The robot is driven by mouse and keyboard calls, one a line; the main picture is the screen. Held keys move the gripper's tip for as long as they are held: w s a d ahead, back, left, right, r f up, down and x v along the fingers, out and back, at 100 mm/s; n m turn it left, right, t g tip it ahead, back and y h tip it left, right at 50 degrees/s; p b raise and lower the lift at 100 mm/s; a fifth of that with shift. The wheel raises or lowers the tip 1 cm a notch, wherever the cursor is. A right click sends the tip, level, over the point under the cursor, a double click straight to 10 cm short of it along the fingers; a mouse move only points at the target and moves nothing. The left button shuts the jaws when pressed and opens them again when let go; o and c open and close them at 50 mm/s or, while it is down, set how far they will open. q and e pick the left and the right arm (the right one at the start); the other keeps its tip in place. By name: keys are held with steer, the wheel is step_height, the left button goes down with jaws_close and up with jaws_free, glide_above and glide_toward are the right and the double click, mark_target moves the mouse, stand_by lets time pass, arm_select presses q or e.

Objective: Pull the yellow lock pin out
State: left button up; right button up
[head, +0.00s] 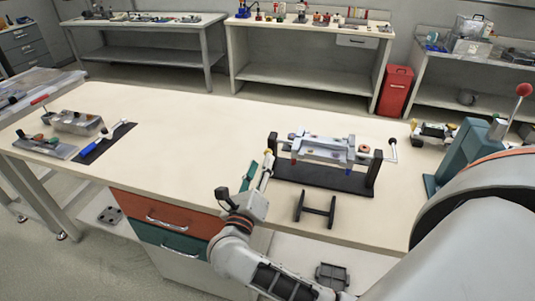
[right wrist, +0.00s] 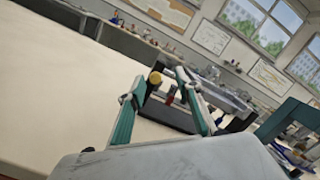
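The yellow lock pin shows as a round yellow knob (right wrist: 154,78) in the right wrist view, between the fingertips and nearer the left one. In the head view I cannot clearly make it out. The grey ring-track fixture (head: 325,147) stands between two black uprights on a black base (head: 325,178), with red and blue parts under it. My right gripper (head: 258,172) is at the fixture's left end. Its two teal fingers (right wrist: 160,83) are spread apart and show no grip on the knob. My left gripper is out of view.
A small black stand (head: 315,210) is in front of the fixture. A crank handle (head: 392,148) sticks out at its right. A teal press with a red-ball lever (head: 470,150) stands further right. A blue-handled tool (head: 110,138) lies on a dark mat at left. The table's middle left is clear.

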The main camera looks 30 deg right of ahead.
mark_target(269, 150)
steer(key=shift+m+g, duration=0.7)
steer(key=shift+m, duration=0.1)
steer(key=shift+f+x, duration=0.3)
steer(key=shift+x, duration=1.05)
steer(key=shift+f+x, duration=0.3)
steer(key=shift+x, duration=1.05)
steer(key=shift+f+x, duration=0.3)
steer(key=shift+x, duration=1.05)
jaws_close()
